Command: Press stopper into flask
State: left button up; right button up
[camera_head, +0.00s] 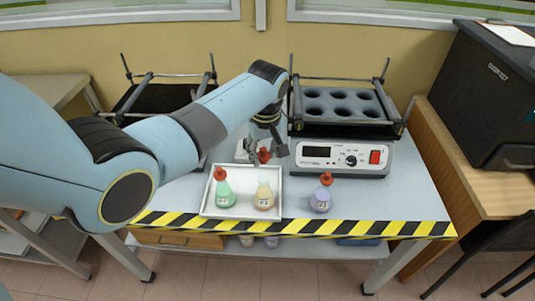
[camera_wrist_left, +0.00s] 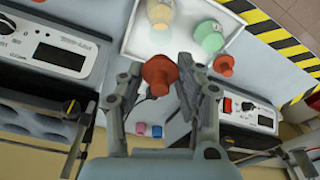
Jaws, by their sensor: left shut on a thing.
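My left gripper (camera_head: 264,151) is shut on a red stopper (camera_head: 264,157), which also shows between the fingers in the left wrist view (camera_wrist_left: 160,74). In the head view the stopper appears just above the yellow-orange flask (camera_head: 264,197), which stands upright in the white tray. No stopper shows in that flask's neck; the wrist view shows the flask (camera_wrist_left: 160,14) beyond the held stopper. A green flask (camera_head: 224,194) with a red stopper stands to its left in the tray. A purple flask (camera_head: 320,200) with a red stopper stands right of the tray. My right gripper is not in view.
The white tray (camera_head: 240,213) lies near the table's striped front edge (camera_head: 350,228). Behind stands a device with a display and red switch (camera_head: 343,157) below a rack with several holes (camera_head: 340,104). A dark box (camera_head: 480,90) stands on the right-hand table.

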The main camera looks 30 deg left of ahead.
pick_arm(q)
jog(key=shift+f+b, duration=0.65)
jog(key=shift+f, duration=0.05)
notch_tip(320, 180, down, 3)
jog(key=b, duration=0.3)
jog(key=shift+b, duration=0.3)
jog(key=shift+f+b, duration=0.4)
jog(key=shift+f, duration=0.5)
jog(key=shift+r+p, duration=0.1)
jog(key=shift+p, duration=0.5)
jog(key=shift+f, duration=0.2)
dwell(0.3)
jog(key=shift+p, duration=0.4)
dwell(0.5)
jog(key=o, duration=0.8)
